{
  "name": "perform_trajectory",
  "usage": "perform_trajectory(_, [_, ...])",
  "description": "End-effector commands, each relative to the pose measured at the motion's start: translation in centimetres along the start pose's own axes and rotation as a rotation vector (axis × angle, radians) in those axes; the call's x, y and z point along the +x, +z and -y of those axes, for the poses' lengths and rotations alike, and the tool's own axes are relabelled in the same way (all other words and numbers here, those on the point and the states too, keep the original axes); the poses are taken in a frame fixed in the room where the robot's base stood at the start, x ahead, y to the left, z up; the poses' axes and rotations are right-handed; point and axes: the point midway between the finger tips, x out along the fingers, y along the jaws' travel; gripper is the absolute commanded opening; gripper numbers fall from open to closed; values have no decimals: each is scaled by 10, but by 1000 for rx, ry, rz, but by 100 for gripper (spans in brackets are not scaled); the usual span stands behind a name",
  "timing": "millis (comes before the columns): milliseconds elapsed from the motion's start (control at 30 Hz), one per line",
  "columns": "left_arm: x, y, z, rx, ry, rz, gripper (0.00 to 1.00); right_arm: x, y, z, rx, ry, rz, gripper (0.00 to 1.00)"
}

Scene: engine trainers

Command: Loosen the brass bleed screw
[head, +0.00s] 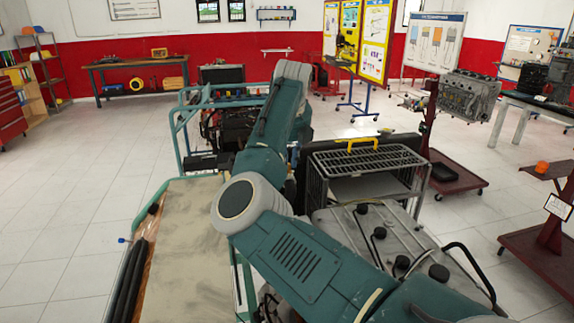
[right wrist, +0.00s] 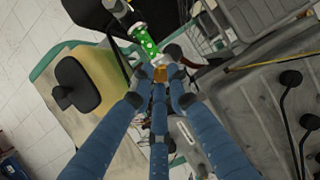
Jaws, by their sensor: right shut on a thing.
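In the right wrist view, the blue fingers of my right gripper (right wrist: 160,82) come together on a small brass-coloured piece, which appears to be the brass bleed screw (right wrist: 159,72). Their grey tips close around it and hide most of it. A green part with white dots (right wrist: 145,42) stands just beyond the screw. In the head view my right arm crosses the middle of the picture and hides the screw; I cannot make out the right gripper's fingers there. My left gripper is in neither view.
Below my arm are a bench with a worn pale top (head: 185,235) and a grey tank-like unit (head: 345,225). A wire cage with a yellow handle (head: 365,160) stands behind. A teal frame (head: 185,125) holds an engine. The tiled floor at left (head: 75,190) is clear.

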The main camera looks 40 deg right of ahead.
Motion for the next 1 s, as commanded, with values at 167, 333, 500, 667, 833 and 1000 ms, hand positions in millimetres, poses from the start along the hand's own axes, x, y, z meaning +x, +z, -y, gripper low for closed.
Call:
perform_trajectory(167, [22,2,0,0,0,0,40,4,-1,2,-128,57,4,0])
perform_trajectory(333, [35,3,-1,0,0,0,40,3,0,4,-266,113,3,0])
perform_trajectory(500, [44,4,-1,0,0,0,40,2,1,6,-392,164,3,0])
perform_trajectory(667, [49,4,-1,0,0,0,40,2,2,6,-489,204,2,0])
perform_trajectory(833, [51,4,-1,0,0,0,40,1,2,7,-561,232,3,0])
perform_trajectory(1000, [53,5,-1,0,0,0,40,1,3,7,-602,248,3,0])
